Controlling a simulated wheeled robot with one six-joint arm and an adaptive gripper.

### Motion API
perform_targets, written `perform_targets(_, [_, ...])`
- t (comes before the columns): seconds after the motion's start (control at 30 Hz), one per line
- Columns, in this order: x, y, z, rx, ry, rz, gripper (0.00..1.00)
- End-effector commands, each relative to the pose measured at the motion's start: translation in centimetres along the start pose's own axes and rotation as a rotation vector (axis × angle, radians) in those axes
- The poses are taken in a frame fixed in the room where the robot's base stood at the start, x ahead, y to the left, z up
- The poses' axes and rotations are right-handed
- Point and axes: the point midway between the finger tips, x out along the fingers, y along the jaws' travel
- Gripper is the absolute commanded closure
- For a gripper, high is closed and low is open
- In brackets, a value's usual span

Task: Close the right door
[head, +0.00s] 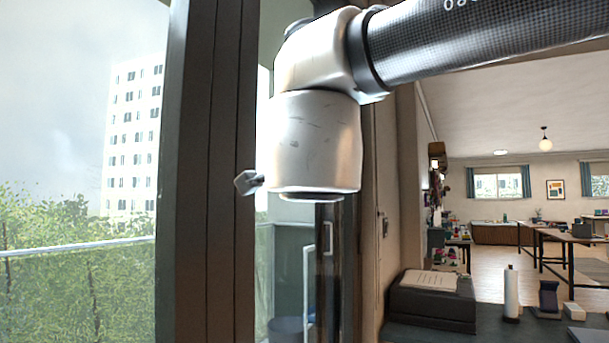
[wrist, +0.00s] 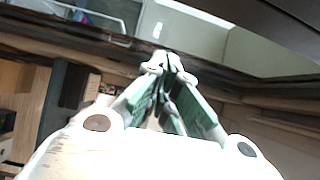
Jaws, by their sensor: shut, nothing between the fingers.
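A dark upright door frame (head: 208,200) stands left of centre in the head view, with glass and an outdoor view to its left. A narrower dark upright (head: 345,265) with a pale vertical handle-like bar (head: 327,238) shows below my wrist. I cannot tell which upright belongs to the right door, or how far it stands open. My gripper (wrist: 168,66) shows in the wrist view, its green-padded fingers together and empty, their tips near a dark frame edge (wrist: 215,72). Contact there cannot be told. In the head view my arm's wrist hides part of the opening.
A small grey knob-like part (head: 248,182) sticks out beside my wrist; what it belongs to is unclear. A dark box with papers (head: 432,282) and a white roll (head: 512,292) stand on a dark surface at lower right. A room with tables (head: 560,238) lies behind.

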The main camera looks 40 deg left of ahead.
Motion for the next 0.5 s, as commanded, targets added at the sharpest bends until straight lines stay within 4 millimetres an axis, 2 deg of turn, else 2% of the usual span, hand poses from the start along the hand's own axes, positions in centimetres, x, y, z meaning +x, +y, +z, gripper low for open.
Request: perform_targets(0.5, [-4.7,0.0,6.5,0.001,-0.005,0.001,1.0])
